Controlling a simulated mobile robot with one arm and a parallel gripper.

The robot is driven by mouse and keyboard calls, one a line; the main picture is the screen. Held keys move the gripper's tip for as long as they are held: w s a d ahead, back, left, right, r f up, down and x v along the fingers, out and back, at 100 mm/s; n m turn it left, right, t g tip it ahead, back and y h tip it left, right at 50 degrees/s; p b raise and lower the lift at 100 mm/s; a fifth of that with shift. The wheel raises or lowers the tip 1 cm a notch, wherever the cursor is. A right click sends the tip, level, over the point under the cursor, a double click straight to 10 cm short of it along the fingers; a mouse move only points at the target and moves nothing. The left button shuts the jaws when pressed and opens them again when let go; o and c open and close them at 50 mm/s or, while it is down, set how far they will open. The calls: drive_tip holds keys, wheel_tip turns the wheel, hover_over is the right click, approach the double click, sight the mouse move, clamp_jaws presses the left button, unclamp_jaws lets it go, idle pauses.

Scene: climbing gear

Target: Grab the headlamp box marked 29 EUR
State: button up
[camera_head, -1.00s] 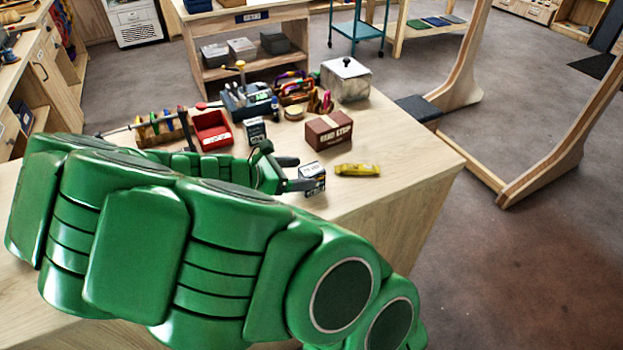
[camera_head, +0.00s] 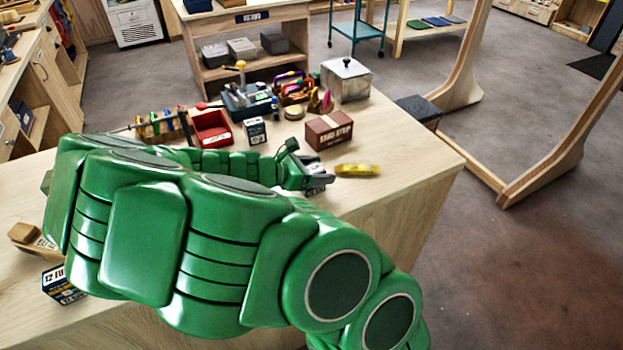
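My gripper (camera_head: 320,181) is low over the front part of the workbench, just left of the yellow item. It covers the spot where a small dark box with a white top stood. Little or nothing of that box can be made out, and I cannot tell whether the fingers are around it or closed on it. Another small dark box with a white label (camera_head: 255,131) stands upright behind my arm, beside the red bin; its price is too small to read. A dark box marked "12 EU" (camera_head: 62,285) stands at the lower left. No 29 EUR mark is readable.
A brown "HARD STOP" box (camera_head: 329,131) stands behind my gripper, and a yellow item (camera_head: 358,170) lies to its right. A red bin (camera_head: 212,129), tools and a metal box (camera_head: 346,80) fill the back. The workbench (camera_head: 415,165) is clear at the right.

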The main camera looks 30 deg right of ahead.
drive_tip(key=c, duration=0.8)
